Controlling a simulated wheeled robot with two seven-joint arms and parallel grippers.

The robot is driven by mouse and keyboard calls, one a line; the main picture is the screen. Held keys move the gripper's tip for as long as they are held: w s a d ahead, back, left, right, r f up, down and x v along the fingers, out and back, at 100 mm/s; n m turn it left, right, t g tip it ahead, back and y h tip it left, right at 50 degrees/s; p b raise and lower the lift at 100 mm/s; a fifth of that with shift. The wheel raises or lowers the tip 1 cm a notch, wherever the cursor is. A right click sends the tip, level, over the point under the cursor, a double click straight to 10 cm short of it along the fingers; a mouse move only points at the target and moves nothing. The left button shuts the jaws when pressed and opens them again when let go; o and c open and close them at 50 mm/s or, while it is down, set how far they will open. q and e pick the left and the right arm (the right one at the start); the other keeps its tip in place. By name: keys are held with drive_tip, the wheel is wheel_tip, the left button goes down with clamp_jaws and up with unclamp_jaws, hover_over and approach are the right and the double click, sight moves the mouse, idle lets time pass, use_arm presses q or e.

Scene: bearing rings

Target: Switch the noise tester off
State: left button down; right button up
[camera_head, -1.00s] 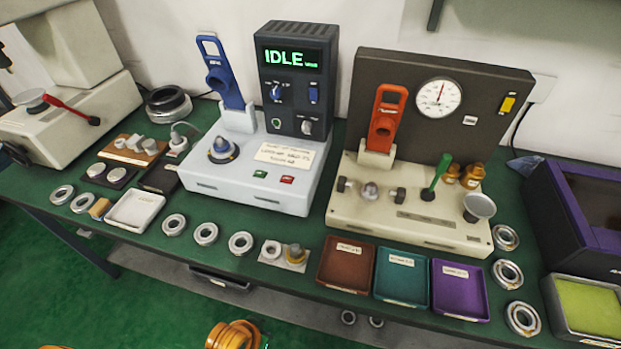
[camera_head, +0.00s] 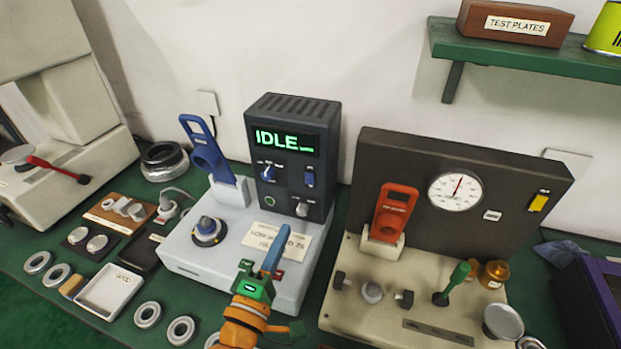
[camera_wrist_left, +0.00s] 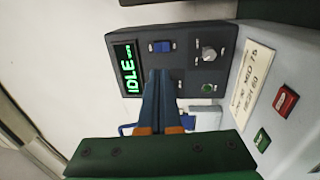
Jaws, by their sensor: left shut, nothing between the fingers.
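The noise tester has a pale base (camera_head: 187,262) and a dark control tower (camera_head: 294,118) whose green display (camera_head: 285,141) reads IDLE. My left gripper (camera_head: 284,230) is shut and empty, in front of the tower and above the base. In the left wrist view the blue switch (camera_wrist_left: 163,46) and the grey knob (camera_wrist_left: 209,53) show beyond my fingertips (camera_wrist_left: 160,75); the blue knob is hidden there.
The blue lever (camera_head: 205,152) stands on the base left of the tower. A gauge unit (camera_head: 430,176) with an orange lever (camera_head: 393,212) stands to the right. Rings and a white tray (camera_head: 110,291) lie on the left. A shelf (camera_head: 510,50) hangs above right.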

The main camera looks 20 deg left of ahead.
use_arm(q)
drive_tip(key=s, duration=0.2)
approach(310, 177)
drive_tip(key=w, duration=0.2)
drive_tip(key=w+b, duration=0.1)
drive_tip(key=w, duration=0.1)
drive_tip(key=w+b, duration=0.1)
drive_tip(key=w, duration=0.2)
drive_tip(key=shift+d+r, duration=0.1)
drive_tip(key=shift+r, duration=0.3)
use_arm(e)
drive_tip(key=shift+s+f, duration=0.3)
drive_tip(key=shift+f, duration=0.2)
drive_tip(key=shift+s+f, duration=0.25)
drive_tip(key=shift+f, duration=0.25)
use_arm(q)
drive_tip(key=shift+s, duration=0.15)
